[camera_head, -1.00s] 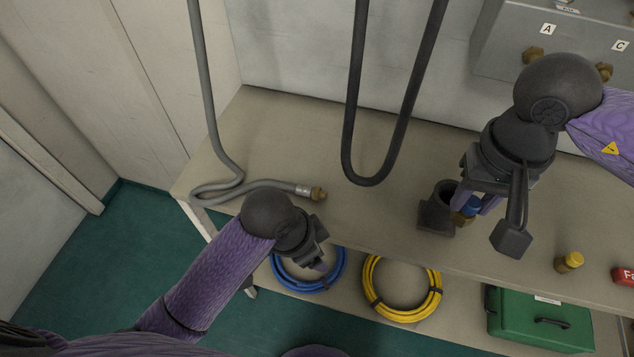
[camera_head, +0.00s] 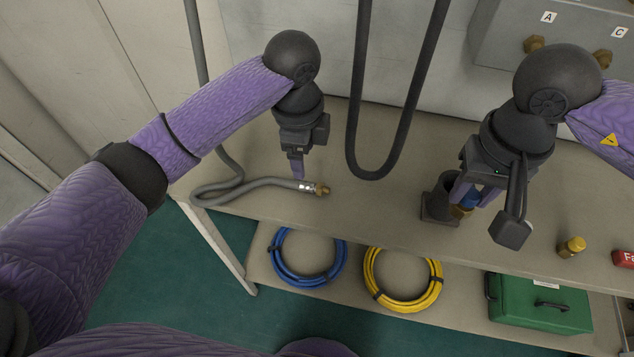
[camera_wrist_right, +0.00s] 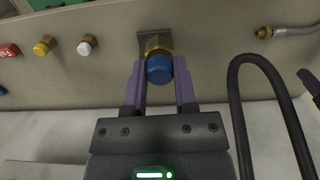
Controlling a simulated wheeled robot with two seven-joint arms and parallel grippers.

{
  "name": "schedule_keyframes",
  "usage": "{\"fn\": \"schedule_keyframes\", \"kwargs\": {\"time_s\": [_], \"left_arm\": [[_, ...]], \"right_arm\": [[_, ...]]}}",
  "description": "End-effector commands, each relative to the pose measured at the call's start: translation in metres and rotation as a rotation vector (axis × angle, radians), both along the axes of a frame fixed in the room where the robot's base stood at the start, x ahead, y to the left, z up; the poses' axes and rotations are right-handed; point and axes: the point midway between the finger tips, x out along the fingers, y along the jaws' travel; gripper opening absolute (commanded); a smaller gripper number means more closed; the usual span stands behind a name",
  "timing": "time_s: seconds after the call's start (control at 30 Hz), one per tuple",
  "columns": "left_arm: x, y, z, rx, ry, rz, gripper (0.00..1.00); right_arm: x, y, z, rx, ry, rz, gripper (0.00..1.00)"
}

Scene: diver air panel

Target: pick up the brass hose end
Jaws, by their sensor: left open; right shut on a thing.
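The brass hose end (camera_head: 321,190) caps a grey hose (camera_head: 262,182) lying on the bench at the left. It also shows at the upper right of the right wrist view (camera_wrist_right: 265,32). My left gripper (camera_head: 297,172) is open and empty, pointing down just above and behind the hose end. My right gripper (camera_head: 472,196) is shut on a blue-and-brass fitting (camera_wrist_right: 159,68) at a dark block-shaped holder (camera_head: 436,205). I cannot tell whether the fitting touches the holder.
A dark hose loop (camera_head: 374,172) hangs between my arms. A yellow cap (camera_head: 572,246) and a red tag (camera_head: 624,258) are at the right. A grey panel (camera_head: 500,40) is behind. Blue (camera_head: 283,275) and yellow (camera_head: 403,304) coils and a green case (camera_head: 540,303) lie below.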

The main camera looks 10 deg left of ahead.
Motion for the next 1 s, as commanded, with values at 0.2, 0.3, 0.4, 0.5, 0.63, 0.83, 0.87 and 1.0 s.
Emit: {"fn": "schedule_keyframes", "kwargs": {"time_s": [0.2, 0.3, 0.4, 0.5, 0.63, 0.83, 0.87, 1.0], "left_arm": [[0.008, 0.011, -0.008, 0.034, 0.014, -0.033, 0.72], [0.008, 0.01, -0.034, 0.033, 0.014, -0.033, 0.72], [0.009, 0.01, -0.049, 0.032, 0.011, -0.032, 0.72], [0.009, 0.009, -0.057, 0.032, 0.01, -0.032, 0.72], [0.012, 0.007, -0.078, 0.033, 0.011, -0.032, 0.72], [0.013, 0.006, -0.107, 0.033, 0.009, -0.032, 0.72], [0.013, 0.005, -0.107, 0.033, 0.008, -0.032, 0.72], [0.013, 0.006, -0.104, 0.032, 0.007, -0.032, 0.67]], "right_arm": [[0.0, 0.0, -0.012, 0.0, 0.004, 0.0, 0.0], [0.0, 0.0, -0.023, 0.0, 0.008, 0.0, 0.0], [0.001, 0.0, -0.029, 0.0, 0.01, 0.0, 0.0], [0.001, 0.0, -0.032, 0.0, 0.011, 0.0, 0.0], [0.001, 0.0, -0.046, 0.0, 0.016, 0.0, 0.0], [0.001, 0.0, -0.06, 0.0, 0.021, 0.0, 0.0], [0.001, 0.0, -0.059, 0.0, 0.02, 0.0, 0.0], [0.001, 0.0, -0.057, 0.0, 0.02, 0.0, 0.0]]}}
